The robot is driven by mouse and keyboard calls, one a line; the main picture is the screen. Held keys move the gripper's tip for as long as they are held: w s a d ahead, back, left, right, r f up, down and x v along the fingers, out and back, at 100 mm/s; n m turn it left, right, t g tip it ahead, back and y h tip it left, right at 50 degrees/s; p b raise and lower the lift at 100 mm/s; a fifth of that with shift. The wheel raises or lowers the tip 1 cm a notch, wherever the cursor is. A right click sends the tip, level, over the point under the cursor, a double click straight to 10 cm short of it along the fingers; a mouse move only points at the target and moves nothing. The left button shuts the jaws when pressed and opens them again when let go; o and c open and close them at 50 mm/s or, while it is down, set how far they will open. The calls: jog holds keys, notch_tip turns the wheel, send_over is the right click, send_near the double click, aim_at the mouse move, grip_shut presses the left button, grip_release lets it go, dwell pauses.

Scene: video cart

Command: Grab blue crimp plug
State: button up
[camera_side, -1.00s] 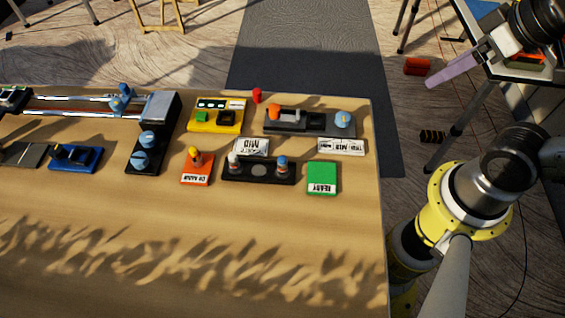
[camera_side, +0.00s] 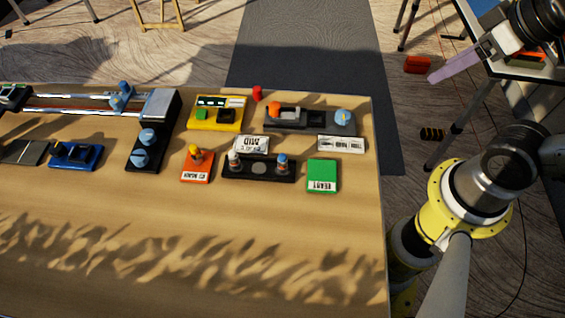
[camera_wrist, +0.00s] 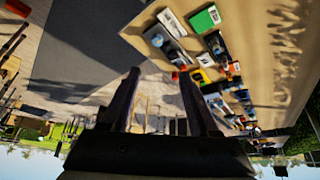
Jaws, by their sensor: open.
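A small peg with a blue top (camera_side: 282,163), which looks like the blue crimp plug, stands upright at the right end of a black holder (camera_side: 259,171) on the wooden table. A similar white-topped peg (camera_side: 234,160) stands at the holder's left end. My gripper (camera_side: 436,77) hangs off the table's right side, raised and well apart from the pegs. In the wrist view my gripper (camera_wrist: 158,75) shows two spread dark purple fingers with nothing between them. The holder's pegs are too small to tell apart in that view.
A green block (camera_side: 322,177) lies right of the holder and an orange block (camera_side: 197,168) left of it. A dark tray (camera_side: 310,124) with a blue knob (camera_side: 342,116) and a yellow box (camera_side: 216,115) sit behind. The table's front (camera_side: 250,260) is clear.

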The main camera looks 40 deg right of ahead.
jog(key=w+a+r+n, duration=0.1)
jog(key=w+r+n, duration=0.3)
jog(key=w+n, duration=0.2)
jog(key=n+g, duration=0.6)
jog(key=n, duration=0.6)
send_over(282, 156)
notch_tip(282, 156, down, 18)
jog(key=f, duration=0.8)
jog(key=shift+d, duration=0.3)
jog(key=shift+a+f, duration=0.15)
jog(key=shift+f, duration=1.15)
jog(key=shift+a+f, duration=0.1)
jog(key=shift+f, duration=1.2)
grip_shut()
